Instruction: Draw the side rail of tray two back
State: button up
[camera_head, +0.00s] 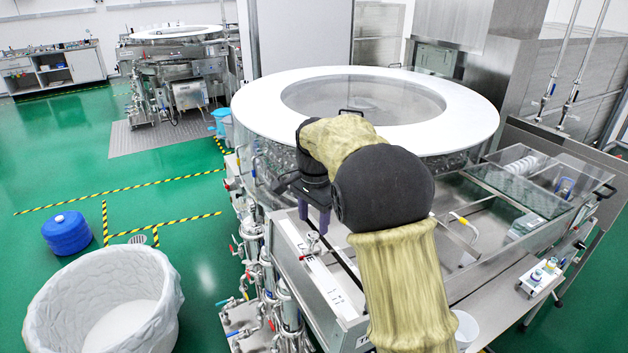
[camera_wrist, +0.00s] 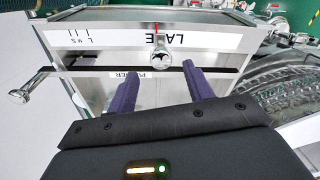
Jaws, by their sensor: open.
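A metal rail (camera_head: 320,270) with a white label strip runs along the left front part of the steel machine. I cannot tell for certain whether it is the side rail of tray two. A round metal knob (camera_wrist: 162,55) stands by the strip in the wrist view, and shows small in the head view (camera_head: 311,241). My gripper (camera_wrist: 163,75) is open and empty, its purple fingers apart. The knob lies just beyond the fingertips, roughly between them in the picture; contact is not visible. In the head view my gripper (camera_head: 318,221) is above the rail's far end, partly hidden by my arm.
A second metal lever (camera_wrist: 30,88) sticks out at left in the wrist view. A large round white-rimmed table (camera_head: 455,125) stands behind. Clear-walled trays (camera_head: 520,185) and small bottles (camera_head: 543,272) are at right. Pipes and valves (camera_head: 275,290) line the machine's left side.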

notch_tip(320, 180, up, 13)
jog(key=shift+s+b, duration=0.2)
jog(key=shift+b, duration=0.2)
jog(key=shift+w+d, duration=0.1)
jog(key=shift+d, duration=0.05)
